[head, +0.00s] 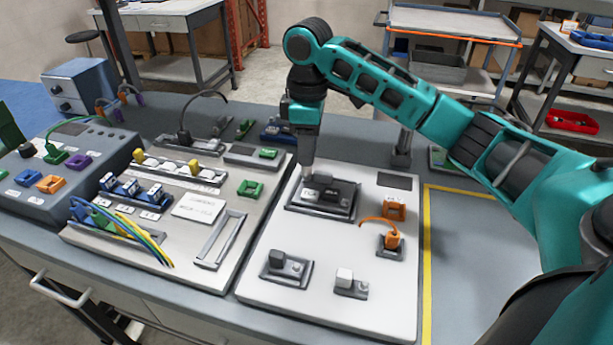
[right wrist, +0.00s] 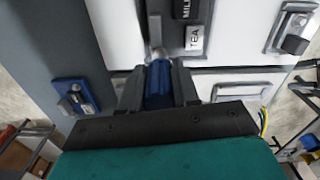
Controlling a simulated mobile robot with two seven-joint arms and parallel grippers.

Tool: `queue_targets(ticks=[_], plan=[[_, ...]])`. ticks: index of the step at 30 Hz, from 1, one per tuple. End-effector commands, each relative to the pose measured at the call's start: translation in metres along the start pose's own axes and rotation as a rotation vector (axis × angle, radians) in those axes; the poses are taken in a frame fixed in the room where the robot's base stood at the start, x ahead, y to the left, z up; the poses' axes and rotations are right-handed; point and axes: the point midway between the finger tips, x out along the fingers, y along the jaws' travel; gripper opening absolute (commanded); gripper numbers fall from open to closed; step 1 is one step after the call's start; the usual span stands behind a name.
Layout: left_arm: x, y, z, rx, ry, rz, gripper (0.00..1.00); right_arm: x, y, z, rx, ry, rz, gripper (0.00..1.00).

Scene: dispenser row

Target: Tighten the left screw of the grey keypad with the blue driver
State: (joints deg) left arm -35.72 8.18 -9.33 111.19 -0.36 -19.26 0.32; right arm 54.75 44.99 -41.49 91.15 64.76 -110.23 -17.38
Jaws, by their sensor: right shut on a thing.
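The grey keypad (head: 345,212) is a grey-framed unit with dark and white keys, at the back of the white panel in the head view. Its frame (right wrist: 178,47) also shows in the right wrist view, with keys lettered MILK and TEA. My right gripper (head: 307,160) is over the keypad's left back side. In the right wrist view its jaws (right wrist: 158,88) are shut on the blue driver (right wrist: 158,78). The driver's grey shaft (right wrist: 155,35) points to the frame's edge. I cannot tell whether the tip touches a screw; the left screw is not distinct. My left gripper is not in view.
An orange plug with a cable (head: 392,240) and small grey switch units (head: 287,268) stand on the same panel. A second panel (head: 150,240) with cables and sockets lies to the left. Bare bench with a yellow line (head: 427,270) lies to the right.

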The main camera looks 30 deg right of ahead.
Motion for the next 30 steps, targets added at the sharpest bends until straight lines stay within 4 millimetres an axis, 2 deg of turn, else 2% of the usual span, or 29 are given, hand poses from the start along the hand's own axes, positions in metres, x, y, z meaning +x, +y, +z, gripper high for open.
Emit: queue_targets(ticks=[25, 30], plan=[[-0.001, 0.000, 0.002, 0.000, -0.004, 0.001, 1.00, 0.011, 0.000, 0.000, 0.004, 0.001, -0.001, 0.00], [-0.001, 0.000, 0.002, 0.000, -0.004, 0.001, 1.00, 0.012, -0.001, -0.001, 0.118, 0.001, -0.001, 0.00]])
